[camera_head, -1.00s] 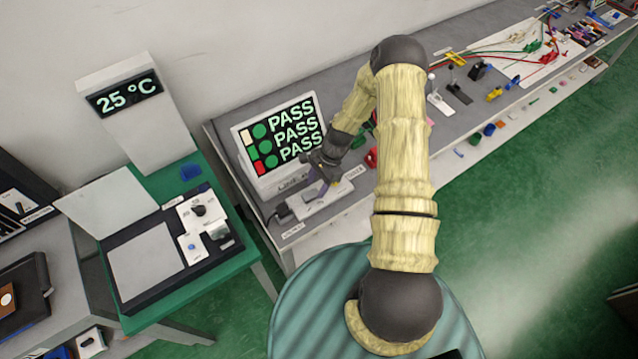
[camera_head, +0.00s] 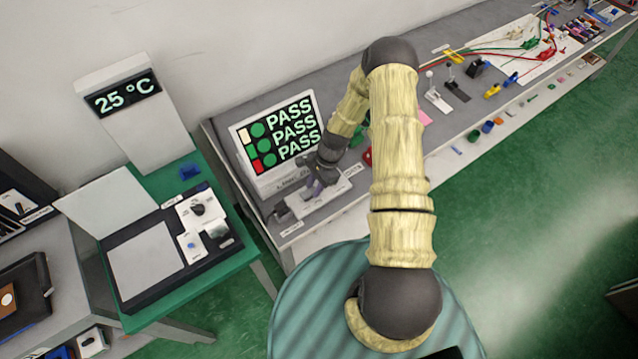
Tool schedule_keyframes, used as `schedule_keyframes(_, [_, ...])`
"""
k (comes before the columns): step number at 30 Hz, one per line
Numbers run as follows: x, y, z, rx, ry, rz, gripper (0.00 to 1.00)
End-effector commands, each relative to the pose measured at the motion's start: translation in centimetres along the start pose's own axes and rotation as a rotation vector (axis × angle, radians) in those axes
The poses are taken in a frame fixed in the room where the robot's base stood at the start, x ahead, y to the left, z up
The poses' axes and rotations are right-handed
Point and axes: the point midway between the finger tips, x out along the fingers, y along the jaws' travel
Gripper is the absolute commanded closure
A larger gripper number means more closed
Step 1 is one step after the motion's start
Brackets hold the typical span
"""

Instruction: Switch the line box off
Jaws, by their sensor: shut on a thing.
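The long white box (camera_head: 325,200), which I take for the line box, lies on the grey bench in front of a white display unit (camera_head: 277,140). The display reads PASS three times beside green discs. A dark piece (camera_head: 281,212) sits at the box's left end.
The display stands close behind my gripper. A red object (camera_head: 367,157) lies to the right of the box. Levers (camera_head: 436,93), coloured parts and wires fill the bench farther right. A green table (camera_head: 150,316) with an open case and a 25 °C display (camera_head: 127,95) stands left.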

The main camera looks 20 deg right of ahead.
Motion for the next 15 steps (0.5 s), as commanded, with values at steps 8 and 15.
schedule_keyframes(8, [-0.14, -0.60, 0.74, -0.008, 0.132, -0.011, 0.97])
schedule_keyframes(15, [-0.12, -0.66, 1.18, -0.008, 0.242, -0.012, 0.97])
